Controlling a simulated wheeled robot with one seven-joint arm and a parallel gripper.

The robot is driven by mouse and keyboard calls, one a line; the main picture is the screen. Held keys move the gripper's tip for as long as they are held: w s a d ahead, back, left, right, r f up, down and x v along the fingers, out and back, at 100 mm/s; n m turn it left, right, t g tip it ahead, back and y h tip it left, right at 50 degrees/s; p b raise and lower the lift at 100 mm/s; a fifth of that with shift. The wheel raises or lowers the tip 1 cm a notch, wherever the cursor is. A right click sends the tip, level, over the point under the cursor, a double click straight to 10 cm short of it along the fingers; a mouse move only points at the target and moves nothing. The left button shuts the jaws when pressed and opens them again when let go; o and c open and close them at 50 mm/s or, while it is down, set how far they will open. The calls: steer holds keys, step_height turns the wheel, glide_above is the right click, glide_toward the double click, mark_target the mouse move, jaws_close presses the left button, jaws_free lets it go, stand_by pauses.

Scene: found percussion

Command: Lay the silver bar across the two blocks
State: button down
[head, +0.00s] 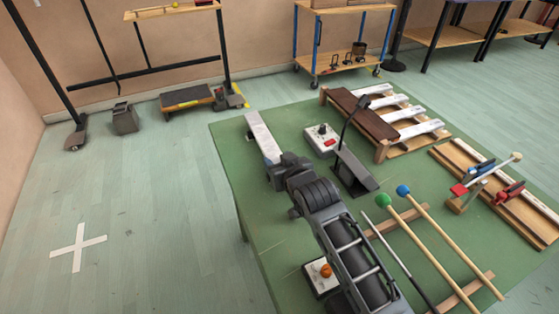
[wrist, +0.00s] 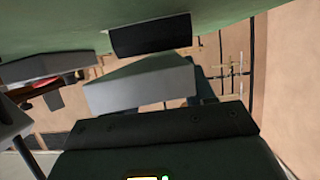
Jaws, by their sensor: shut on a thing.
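The silver bar (head: 261,135) is at the far left part of the green table, at the end of my gripper (head: 284,166). My gripper is shut on it near its closer end, and the bar points away from me. The bar also shows as a pale grey slab in the wrist view (wrist: 140,85). A dark, block-like shape (wrist: 150,36) shows beyond it there, against the green surface; I cannot tell whether it is a block or a finger.
A white box with a red button (head: 322,140) and a dark wedge-shaped stand (head: 354,172) are right of my gripper. A wooden rack with pale bars (head: 413,113) stands behind. Mallets (head: 440,240) lie at the front right. Bare green table (head: 237,150) shows at left.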

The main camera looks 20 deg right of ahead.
steer(key=shift+c, duration=2)
jaws_free()
steer(key=shift+f, duration=0.1)
steer(key=shift+r, duration=0.25)
steer(key=v, duration=1.2)
steer(key=shift+r+p, duration=0.2)
steer(key=shift+p, duration=0.1)
